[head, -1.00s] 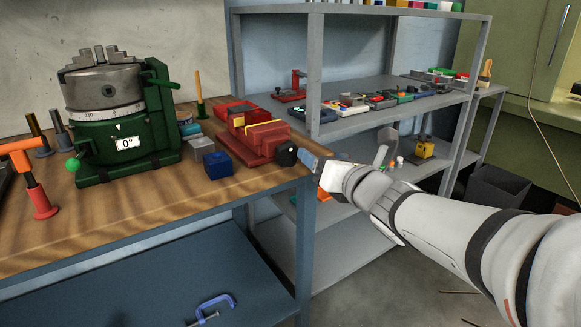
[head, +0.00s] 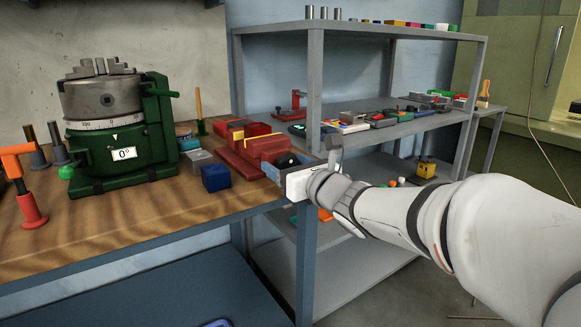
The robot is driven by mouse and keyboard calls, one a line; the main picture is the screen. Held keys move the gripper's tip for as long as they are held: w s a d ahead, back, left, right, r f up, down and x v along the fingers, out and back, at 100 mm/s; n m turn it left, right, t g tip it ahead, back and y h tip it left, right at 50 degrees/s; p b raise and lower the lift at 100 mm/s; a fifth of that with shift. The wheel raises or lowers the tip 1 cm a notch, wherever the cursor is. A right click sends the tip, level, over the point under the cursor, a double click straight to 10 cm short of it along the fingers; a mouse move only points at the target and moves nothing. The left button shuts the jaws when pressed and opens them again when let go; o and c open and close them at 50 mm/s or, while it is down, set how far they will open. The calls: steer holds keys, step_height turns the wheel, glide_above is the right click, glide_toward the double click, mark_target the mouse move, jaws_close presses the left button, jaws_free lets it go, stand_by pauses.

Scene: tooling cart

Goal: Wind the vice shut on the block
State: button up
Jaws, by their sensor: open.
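The red vice (head: 240,160) sits on the wooden bench near its right end. Yellow shows at its jaws (head: 238,138); I cannot tell clearly which part is a held block or how wide the gap is. The vice's black handle knob (head: 287,160) faces right, toward my arm. My gripper (head: 290,169) is open at the knob, with one finger on its near side and the other seen beyond it. I cannot tell whether the fingers touch it. The gripper partly hides the knob and the screw behind it.
A blue cube (head: 215,178) and a grey block (head: 198,160) lie left of the vice. A green rotary table (head: 120,150) and an orange-handled tool (head: 28,195) stand further left. Grey shelving (head: 345,137) with several small items rises behind my arm.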

steer(key=c, duration=1)
steer(key=shift+o, duration=0.2)
steer(key=shift+m+b, duration=0.3)
steer(key=shift+m, duration=0.2)
